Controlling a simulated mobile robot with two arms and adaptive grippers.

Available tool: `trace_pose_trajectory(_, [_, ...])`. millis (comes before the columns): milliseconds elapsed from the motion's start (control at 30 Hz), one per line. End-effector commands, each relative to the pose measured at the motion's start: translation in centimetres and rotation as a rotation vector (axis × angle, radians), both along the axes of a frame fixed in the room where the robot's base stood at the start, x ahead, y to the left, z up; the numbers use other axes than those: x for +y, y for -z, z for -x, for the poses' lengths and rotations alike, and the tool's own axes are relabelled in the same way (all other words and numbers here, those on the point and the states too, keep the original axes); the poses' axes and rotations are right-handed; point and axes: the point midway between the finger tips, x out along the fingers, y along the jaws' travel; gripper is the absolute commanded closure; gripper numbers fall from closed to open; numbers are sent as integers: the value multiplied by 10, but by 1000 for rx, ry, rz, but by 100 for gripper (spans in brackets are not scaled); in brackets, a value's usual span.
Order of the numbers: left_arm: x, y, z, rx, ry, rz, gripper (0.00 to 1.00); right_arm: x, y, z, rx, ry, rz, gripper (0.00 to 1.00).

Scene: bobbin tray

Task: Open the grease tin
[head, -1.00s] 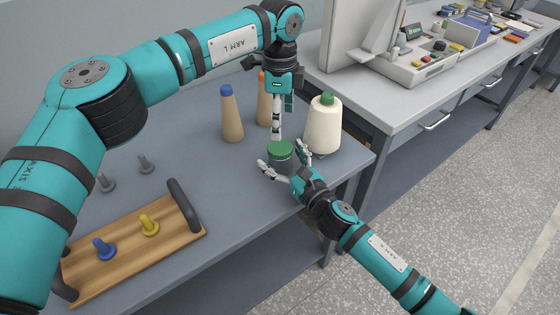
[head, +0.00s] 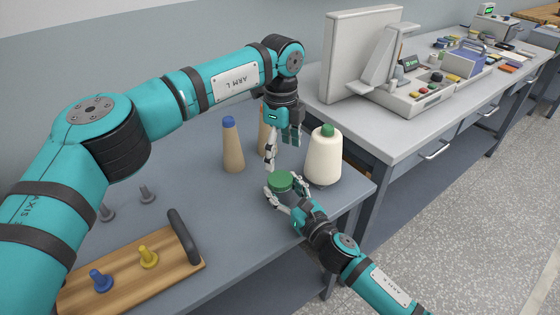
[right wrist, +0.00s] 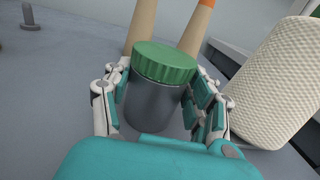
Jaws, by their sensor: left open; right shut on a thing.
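The grease tin (right wrist: 155,106) is a dark grey cylinder standing upright on the grey table. Its ribbed green lid (right wrist: 165,62) sits on top and also shows in the head view (head: 280,181). My right gripper (head: 284,192) is shut on the tin's body, with one finger on each side below the lid, as the right wrist view (right wrist: 158,101) shows. My left gripper (head: 282,154) is open and empty, pointing down just above the lid and apart from it. The tin's lower body is mostly hidden in the head view.
A cream yarn cone (head: 323,158) with a green top stands close right of the tin. Two tan cones stand behind; one has a blue tip (head: 232,147). A wooden tray (head: 180,272) with blue and yellow pegs lies front left. Grey pegs (head: 147,194) stand behind it.

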Motion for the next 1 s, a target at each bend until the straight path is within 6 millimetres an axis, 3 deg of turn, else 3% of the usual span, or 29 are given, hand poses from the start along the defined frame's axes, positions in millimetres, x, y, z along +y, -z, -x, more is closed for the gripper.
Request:
trace_pose_trajectory(800, [2,1,2,-10,2166,0,16,-1,1,0,1,2,3,100])
trace_pose_trajectory(1000, [3,0,1,-16,2579,-5,16,-1,1,0,1,2,3,100])
